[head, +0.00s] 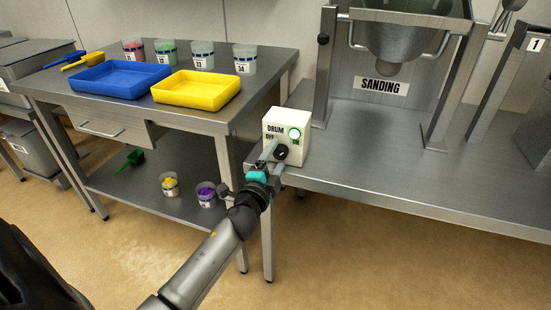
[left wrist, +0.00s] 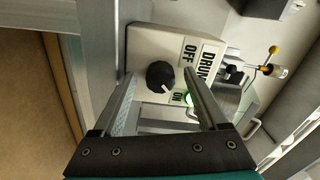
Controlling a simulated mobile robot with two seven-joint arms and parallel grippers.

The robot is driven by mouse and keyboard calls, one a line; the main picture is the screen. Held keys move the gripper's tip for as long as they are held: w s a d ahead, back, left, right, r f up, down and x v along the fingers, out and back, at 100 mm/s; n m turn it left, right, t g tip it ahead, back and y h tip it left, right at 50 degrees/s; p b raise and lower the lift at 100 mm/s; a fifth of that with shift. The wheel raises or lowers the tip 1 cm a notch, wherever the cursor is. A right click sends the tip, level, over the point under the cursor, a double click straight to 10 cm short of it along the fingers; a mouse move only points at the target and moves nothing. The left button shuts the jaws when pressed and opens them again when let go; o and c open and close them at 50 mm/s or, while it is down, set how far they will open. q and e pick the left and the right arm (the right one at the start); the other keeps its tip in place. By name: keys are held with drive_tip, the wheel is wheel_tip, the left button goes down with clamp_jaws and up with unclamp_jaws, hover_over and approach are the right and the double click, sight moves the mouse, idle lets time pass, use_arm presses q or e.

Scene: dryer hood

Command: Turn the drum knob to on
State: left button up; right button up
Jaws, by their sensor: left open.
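The white drum control box (head: 301,152) stands at the left front corner of the sanding table, with OFF at left and ON at right. Its black knob (head: 281,152) is on the front, under a green lamp (head: 295,133) that looks lit. In the left wrist view, the white mark on the knob (left wrist: 160,75) points toward the ON label (left wrist: 178,97). My left gripper (head: 273,156) is open at the box, its fingers on either side of the knob. I cannot tell if they touch it. My right gripper is not in view.
A metal table (head: 215,119) at left holds a blue tray (head: 118,79), a yellow tray (head: 195,90) and several cups; more cups are on its lower shelf. The sanding drum (head: 392,42) stands behind the box. The sanding table's front (head: 420,190) is clear.

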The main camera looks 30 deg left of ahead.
use_arm(q)
drive_tip(key=shift+s, duration=0.1)
drive_tip(key=v, duration=1.5)
drive_tip(key=shift+p, duration=0.4)
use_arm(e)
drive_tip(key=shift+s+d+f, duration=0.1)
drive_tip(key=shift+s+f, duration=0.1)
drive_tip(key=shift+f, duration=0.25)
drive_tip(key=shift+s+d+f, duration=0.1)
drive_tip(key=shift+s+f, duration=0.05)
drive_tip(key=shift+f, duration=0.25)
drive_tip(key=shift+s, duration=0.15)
